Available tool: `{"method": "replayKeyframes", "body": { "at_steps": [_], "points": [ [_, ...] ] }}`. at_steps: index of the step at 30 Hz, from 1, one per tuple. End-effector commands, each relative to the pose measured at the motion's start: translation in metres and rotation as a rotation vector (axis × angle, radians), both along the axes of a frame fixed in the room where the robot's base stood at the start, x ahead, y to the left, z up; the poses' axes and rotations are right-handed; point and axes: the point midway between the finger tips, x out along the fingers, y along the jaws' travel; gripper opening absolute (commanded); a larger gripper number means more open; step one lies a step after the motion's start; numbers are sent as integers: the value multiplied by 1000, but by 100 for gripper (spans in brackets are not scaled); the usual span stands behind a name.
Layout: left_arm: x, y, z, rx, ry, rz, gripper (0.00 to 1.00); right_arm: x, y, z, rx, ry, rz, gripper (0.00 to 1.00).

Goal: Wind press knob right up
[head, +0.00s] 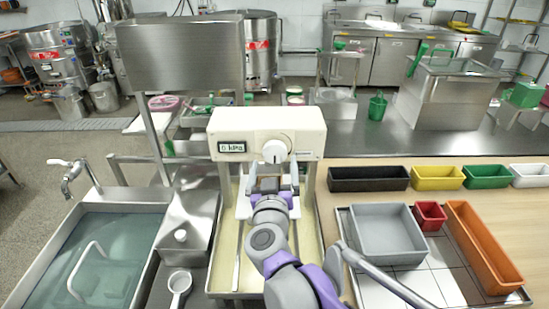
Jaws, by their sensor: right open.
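The press is a cream box (230,125) on posts above a cream tray, in the middle of the head view. Its round white press knob (275,152) is on the front face, right of centre, with a small mark near its top. A small display (232,148) to the left of the knob shows a kPa reading whose digit looks like 0 or 6. My right gripper (270,178) is open, just below the knob in the picture. Its fingers point toward the press, and I see nothing between them. Whether it touches the knob is unclear. My left gripper is not in view.
A water-filled sink (92,262) is at left, with a white ladle (179,284) beside it. At right are a grey bin (388,234), a red box (430,215) and an orange tray (485,248). A black tray (368,179) and coloured trays line the back of the wooden counter.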

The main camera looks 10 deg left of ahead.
Motion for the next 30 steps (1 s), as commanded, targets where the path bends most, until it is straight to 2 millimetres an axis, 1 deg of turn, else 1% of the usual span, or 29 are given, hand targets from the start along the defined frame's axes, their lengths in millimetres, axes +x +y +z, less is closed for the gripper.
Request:
{"method": "replayKeyframes", "body": {
  "at_steps": [1,6,9,12,27,30],
  "points": [
    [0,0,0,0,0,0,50,-12,-2,0,0,0,2,100],
    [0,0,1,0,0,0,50,-43,-6,0,0,-1,2,100],
    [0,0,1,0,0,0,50,-55,-8,0,0,0,1,100],
    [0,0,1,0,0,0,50,-62,-10,0,1,0,0,100],
    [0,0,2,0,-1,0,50,-64,-10,0,0,0,0,100],
    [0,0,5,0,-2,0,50,-64,-15,4,8,-7,24,100]
  ]
}}
